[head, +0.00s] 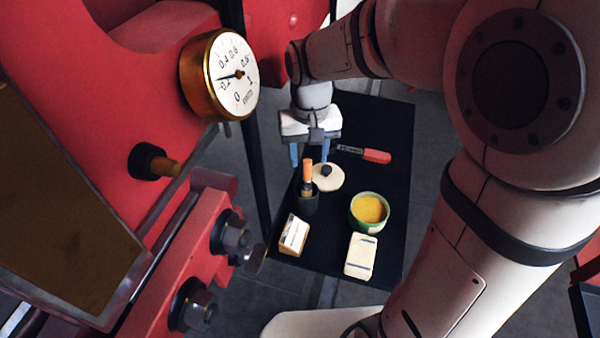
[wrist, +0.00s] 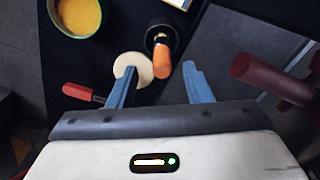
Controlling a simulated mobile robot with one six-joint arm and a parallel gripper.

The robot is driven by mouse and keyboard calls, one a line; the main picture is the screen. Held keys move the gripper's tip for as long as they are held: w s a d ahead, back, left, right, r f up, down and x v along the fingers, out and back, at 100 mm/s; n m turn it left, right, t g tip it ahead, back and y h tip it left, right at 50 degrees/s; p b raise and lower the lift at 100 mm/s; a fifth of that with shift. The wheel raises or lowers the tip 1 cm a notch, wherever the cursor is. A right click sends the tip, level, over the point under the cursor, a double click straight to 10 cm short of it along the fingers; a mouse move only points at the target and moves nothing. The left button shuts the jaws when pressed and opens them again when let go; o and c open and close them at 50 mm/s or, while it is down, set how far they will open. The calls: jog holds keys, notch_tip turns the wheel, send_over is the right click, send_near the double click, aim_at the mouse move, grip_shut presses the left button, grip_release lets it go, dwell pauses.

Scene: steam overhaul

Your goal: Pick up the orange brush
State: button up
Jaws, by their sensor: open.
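The orange brush (head: 307,173) stands upright in a small black cup (head: 306,201) on the black tabletop; only its orange handle and a dark lower part show. In the wrist view the orange handle (wrist: 163,58) points up towards me. My gripper (head: 310,157) is open and points down above the cup, with one blue finger on each side of the handle's top in the picture. In the wrist view the handle shows between the two fingertips (wrist: 161,72). I see no grip on it, and cannot tell how far the fingertips are above it.
Red machinery with a gauge (head: 238,74) stands left.

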aim_at(307, 172)
notch_tip(307, 172, down, 6)
jog(key=shift+w+a+f+p, duration=0.1)
jog(key=shift+w+a+p, duration=0.05)
jog(key=shift+p, duration=0.4)
jog(key=shift+c, duration=0.3)
grip_shut()
